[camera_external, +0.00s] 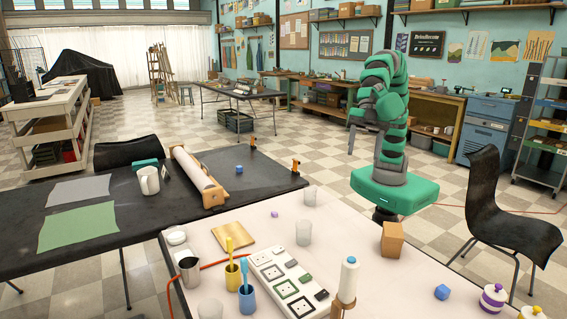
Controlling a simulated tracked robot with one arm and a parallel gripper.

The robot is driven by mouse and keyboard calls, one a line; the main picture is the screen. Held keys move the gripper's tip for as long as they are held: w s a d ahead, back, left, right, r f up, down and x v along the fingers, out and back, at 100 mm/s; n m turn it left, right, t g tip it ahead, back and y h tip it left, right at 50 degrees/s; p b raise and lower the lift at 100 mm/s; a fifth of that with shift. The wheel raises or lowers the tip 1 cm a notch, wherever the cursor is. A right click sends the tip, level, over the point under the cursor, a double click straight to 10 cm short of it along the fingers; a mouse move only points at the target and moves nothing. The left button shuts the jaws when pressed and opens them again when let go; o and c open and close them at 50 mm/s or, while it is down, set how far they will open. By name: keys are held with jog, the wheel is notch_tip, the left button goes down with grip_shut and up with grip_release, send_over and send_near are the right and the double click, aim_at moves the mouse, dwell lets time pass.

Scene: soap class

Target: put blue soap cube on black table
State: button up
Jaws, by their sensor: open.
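I cannot tell for sure which one is soap. My gripper (351,141) hangs in the air at the end of my green arm, above and behind the white table, apart from both cubes. It is small in the view, and nothing shows between its fingers.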

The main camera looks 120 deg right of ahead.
jog(key=s+a+f+n+g, duration=0.3)
jog(key=s+a+f+n, duration=0.1)
jog(key=a+f, duration=0.8)
jog(key=n+g+p, duration=0.1)
jog(key=n+g, duration=0.2)
send_near(443, 288)
jog(key=shift+h, duration=0.4)
jog(key=x, duration=0.2)
jog(key=a+x, duration=0.1)
jog(key=x, duration=0.1)
jog(key=shift+r+b, duration=0.2)
jog(key=shift+b, duration=0.2)
jog(key=x, duration=0.3)
jog(key=b+x, duration=0.1)
jog(key=x, duration=0.1)
jog(key=shift+d+f, duration=0.1)
jog(key=shift+d, duration=0.15)
jog(key=c, duration=1.1)
jog(key=shift+c, duration=0.2)
jog(key=shift+r+p, duration=0.45)
jog(key=shift+r, duration=1.6)
jog(key=s+d, duration=0.3)
jog(key=d, duration=0.1)
jog(key=s+d+p, duration=0.1)
jog(key=s+d, duration=0.3)
jog(key=s+d+r, duration=0.1)
jog(key=s+d, duration=0.2)
jog(key=d, duration=0.1)
jog(key=shift+s, duration=0.25)
